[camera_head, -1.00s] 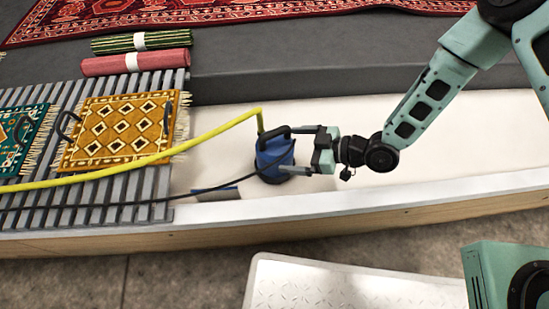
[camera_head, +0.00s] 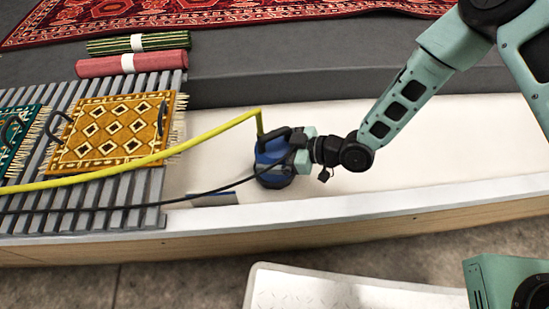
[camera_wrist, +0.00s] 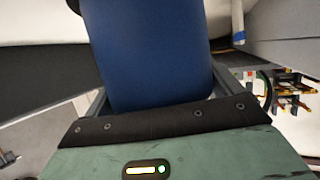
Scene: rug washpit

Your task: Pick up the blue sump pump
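The blue sump pump (camera_head: 270,165) stands upright on the white pit floor, with a dark handle on top and a yellow hose rising from it. My gripper (camera_head: 287,157) is at the pump's right side, low and level, its palm close against the body. In the wrist view the blue pump body (camera_wrist: 150,55) fills the middle, between the spread fingers of my gripper (camera_wrist: 160,95). The fingers are wide apart; I cannot make out whether they press on the pump. Their tips are largely hidden by the pump.
A yellow hose (camera_head: 130,166) and a black cable run left over the grey slatted rack (camera_head: 120,215). A yellow patterned rug (camera_head: 115,130) lies on the rack. A white pit rim (camera_head: 380,212) runs along the front. The pit floor to the right is clear under my arm.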

